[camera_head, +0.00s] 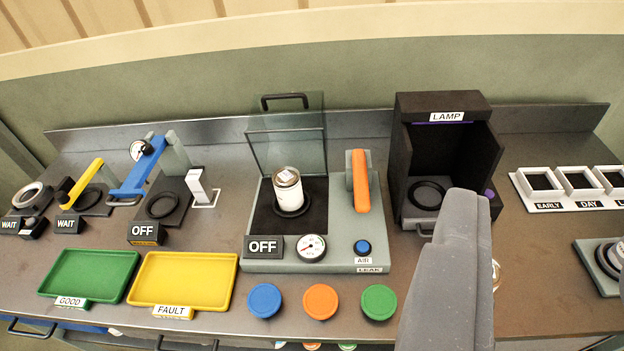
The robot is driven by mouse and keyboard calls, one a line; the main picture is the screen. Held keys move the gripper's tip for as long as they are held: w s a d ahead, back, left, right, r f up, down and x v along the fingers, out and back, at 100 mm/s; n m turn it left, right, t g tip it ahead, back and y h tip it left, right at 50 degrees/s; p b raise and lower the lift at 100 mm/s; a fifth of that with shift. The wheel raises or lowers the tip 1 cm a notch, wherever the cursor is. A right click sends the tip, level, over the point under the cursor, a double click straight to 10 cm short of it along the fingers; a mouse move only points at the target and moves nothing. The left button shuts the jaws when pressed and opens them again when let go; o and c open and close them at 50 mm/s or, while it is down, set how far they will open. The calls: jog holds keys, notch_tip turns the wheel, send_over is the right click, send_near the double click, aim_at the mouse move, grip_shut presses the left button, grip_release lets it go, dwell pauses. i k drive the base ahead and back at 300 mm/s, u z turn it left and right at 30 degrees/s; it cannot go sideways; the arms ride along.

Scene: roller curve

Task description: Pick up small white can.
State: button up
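The small white can (287,192) stands upright in a dark ring on the black pad of the leak station (338,228). Its metal top carries a small label. The station's clear cover (287,140) is raised behind the can. My gripper (464,200) shows as a dark grey shape at the lower right. It is to the right of the can and apart from it, with nothing visibly held. Its fingers overlap in this view, so I cannot tell whether they are open.
An orange lever (361,182) stands just right of the can. The black lamp box (446,150) is behind my gripper. Green (90,272) and yellow (184,280) trays lie front left. Orange (320,301) and other coloured discs lie in front of the station.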

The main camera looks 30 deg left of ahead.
aim_at(287, 182)
jog(key=z, duration=0.1)
jog(key=i, duration=1.35)
jog(key=u, duration=0.35)
